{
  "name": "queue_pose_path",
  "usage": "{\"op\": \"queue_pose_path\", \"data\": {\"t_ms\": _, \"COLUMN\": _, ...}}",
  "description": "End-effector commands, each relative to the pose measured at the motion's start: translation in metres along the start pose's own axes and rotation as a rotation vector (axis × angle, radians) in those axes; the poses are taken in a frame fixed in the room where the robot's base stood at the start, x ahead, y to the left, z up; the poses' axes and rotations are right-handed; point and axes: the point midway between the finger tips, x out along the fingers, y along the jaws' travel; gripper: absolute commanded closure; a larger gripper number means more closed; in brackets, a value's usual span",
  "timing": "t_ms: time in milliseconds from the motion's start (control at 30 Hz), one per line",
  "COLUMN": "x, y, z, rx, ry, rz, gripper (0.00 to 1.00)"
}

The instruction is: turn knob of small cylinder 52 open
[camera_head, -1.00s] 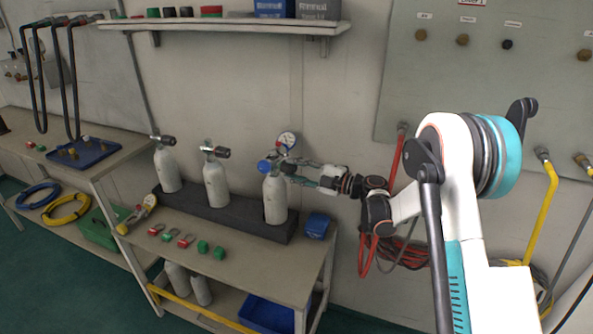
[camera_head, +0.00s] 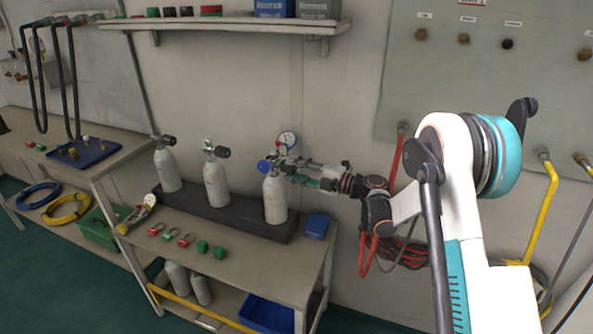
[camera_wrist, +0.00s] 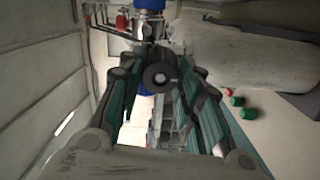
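Three small white cylinders stand upright in a dark rack on the workbench: the left one (camera_head: 166,170), the middle one (camera_head: 216,184) and the right one (camera_head: 275,199). Number labels are not legible. The right cylinder's valve carries a blue cap (camera_head: 263,166) and a pressure gauge (camera_head: 287,139). My gripper (camera_head: 288,171) reaches in from the right at this valve. In the wrist view its fingers close in from both sides around a round dark knob (camera_wrist: 158,76), which appears held between the tips. The cylinder body lies sideways there (camera_wrist: 250,60).
The dark rack (camera_head: 240,220) holds the cylinders. Red and green small parts (camera_head: 186,240) and a loose gauge (camera_head: 150,200) lie in front. A blue box (camera_head: 316,225) stands right of the rack. A red hose (camera_head: 394,165) hangs by my forearm.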

Motion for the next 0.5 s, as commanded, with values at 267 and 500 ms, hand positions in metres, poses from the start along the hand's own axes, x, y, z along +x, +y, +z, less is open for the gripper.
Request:
{"op": "queue_pose_path", "data": {"t_ms": 267, "x": 0.0, "y": -0.0002, "z": 0.0, "rx": 0.0, "ry": 0.0, "rz": -0.001, "gripper": 0.47}}
{"op": "queue_pose_path", "data": {"t_ms": 500, "x": -0.0047, "y": 0.0, "z": 0.0004, "rx": 0.0, "ry": -0.001, "rz": 0.0, "gripper": 0.47}}
